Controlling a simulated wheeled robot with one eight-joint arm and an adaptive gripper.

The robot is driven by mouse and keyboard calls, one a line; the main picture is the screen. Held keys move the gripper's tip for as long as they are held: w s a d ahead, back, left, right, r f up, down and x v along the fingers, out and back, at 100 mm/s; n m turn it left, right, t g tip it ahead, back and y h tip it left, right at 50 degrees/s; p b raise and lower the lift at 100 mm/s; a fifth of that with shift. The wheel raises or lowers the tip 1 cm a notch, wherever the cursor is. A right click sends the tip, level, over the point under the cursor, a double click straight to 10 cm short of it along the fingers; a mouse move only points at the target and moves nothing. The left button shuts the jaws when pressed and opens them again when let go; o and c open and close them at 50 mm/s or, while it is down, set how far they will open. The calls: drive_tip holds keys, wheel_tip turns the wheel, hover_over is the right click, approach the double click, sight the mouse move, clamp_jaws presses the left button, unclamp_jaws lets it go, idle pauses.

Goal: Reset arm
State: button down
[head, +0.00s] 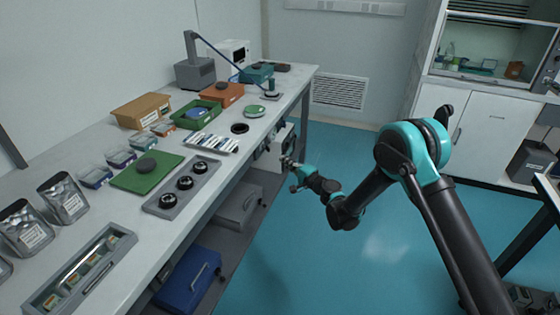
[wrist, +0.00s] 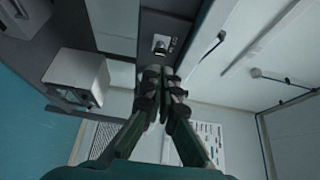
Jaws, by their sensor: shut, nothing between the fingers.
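My arm, dark with teal joints, reaches in from the lower right in the head view. My gripper (head: 290,172) is at its far end, beside the front edge of the long workbench (head: 226,170) and over the floor side. In the wrist view my gripper (wrist: 161,74) has its fingers together and nothing between them. Neither view shows my gripper holding anything.
The bench carries a green mat (head: 130,181), a grey tray (head: 160,203) with round black parts, silver pouches (head: 62,198), an orange box (head: 222,97) and a cardboard box (head: 140,111). A blue case (head: 187,280) is on the lower shelf. The blue floor (head: 300,265) is open.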

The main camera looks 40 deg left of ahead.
drive_tip(key=shift+s+d, duration=0.15)
drive_tip(key=shift+d, duration=0.2)
idle(0.3)
drive_tip(key=w+d+r+n+t+h, duration=0.1)
drive_tip(key=w+d+r+h, duration=0.1)
drive_tip(key=w+d+r, duration=0.55)
drive_tip(key=w+d+r+n+t+h, duration=0.1)
drive_tip(key=w+d+r+n, duration=0.3)
drive_tip(key=d, duration=0.7)
drive_tip(key=w+d+r+m+t+h, duration=0.1)
drive_tip(key=w+d+m+h, duration=0.2)
drive_tip(key=d, duration=1.9)
drive_tip(key=s+d+f+h, duration=0.2)
drive_tip(key=s+d+h, duration=0.2)
drive_tip(key=d, duration=0.9)
drive_tip(key=s+d+f+h, duration=0.2)
drive_tip(key=s+d+h, duration=0.2)
drive_tip(key=s+d, duration=0.6)
drive_tip(key=s+d+f+h, duration=0.3)
drive_tip(key=s+d, duration=0.4)
drive_tip(key=d, duration=1.1)
drive_tip(key=shift+d+m+g+h, duration=0.2)
drive_tip(key=shift+m+g+h, duration=0.1)
drive_tip(key=shift+m+h, duration=0.15)
